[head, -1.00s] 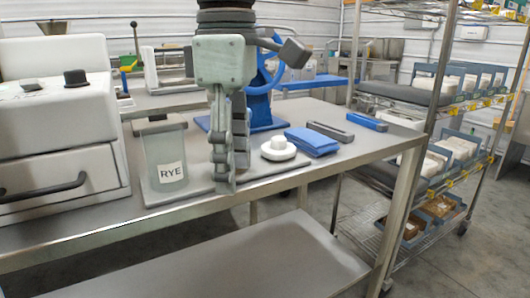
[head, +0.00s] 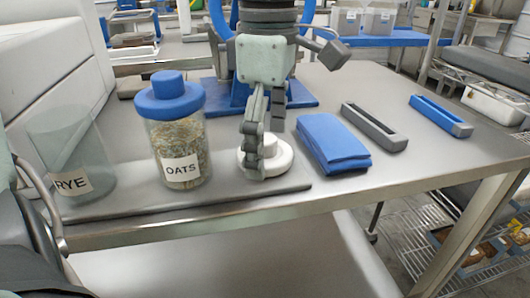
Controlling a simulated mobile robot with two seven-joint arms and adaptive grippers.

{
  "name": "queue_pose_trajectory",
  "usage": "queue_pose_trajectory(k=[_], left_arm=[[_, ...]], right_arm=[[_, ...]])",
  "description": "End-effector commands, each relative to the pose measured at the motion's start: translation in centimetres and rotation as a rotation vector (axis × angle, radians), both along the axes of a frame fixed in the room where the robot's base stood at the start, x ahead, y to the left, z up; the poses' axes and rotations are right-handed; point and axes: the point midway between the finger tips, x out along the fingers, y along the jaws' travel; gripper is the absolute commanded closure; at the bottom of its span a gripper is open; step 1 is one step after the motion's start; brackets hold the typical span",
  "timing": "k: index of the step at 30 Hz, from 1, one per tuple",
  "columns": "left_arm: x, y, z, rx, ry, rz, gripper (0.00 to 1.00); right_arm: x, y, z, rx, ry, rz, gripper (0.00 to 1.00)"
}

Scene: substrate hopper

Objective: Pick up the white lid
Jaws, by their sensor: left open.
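The white lid (head: 281,164) is a round disc with a knob, lying on the right part of a dark board on the table. My left gripper (head: 256,172) points down from above. Its fingers are in front of the lid and hide part of its knob and left side. The fingers are open and seen nearly edge-on; I cannot tell whether they touch the lid. An open clear jar labelled RYE (head: 68,150) stands at the left. My right gripper is not in view.
A jar labelled OATS (head: 180,145) with a blue lid (head: 170,97) stands just left of my gripper. A folded blue cloth (head: 333,143) lies right of the lid. A grey tray (head: 374,128) and a blue tray (head: 440,117) lie farther right. A blue stand (head: 222,95) is behind.

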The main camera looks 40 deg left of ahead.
Motion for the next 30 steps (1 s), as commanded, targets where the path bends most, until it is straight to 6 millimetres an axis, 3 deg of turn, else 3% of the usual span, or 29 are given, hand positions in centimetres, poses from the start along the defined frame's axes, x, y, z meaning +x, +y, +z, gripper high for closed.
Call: queue_pose_trajectory(k=[8,18,26,30], left_arm=[[0.0,0.0,-0.4,0.001,-0.002,0.001,0.06],[0.0,0.0,-0.4,0.001,-0.002,0.001,0.46],[0.0,0.0,-0.3,0.0,-0.002,0.001,0.46],[0.1,0.0,1.1,0.001,-0.005,0.002,0.46]], right_arm=[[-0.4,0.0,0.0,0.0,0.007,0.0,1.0],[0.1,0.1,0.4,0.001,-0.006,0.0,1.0],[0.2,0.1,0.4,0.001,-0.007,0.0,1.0],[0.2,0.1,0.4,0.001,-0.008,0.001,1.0]])
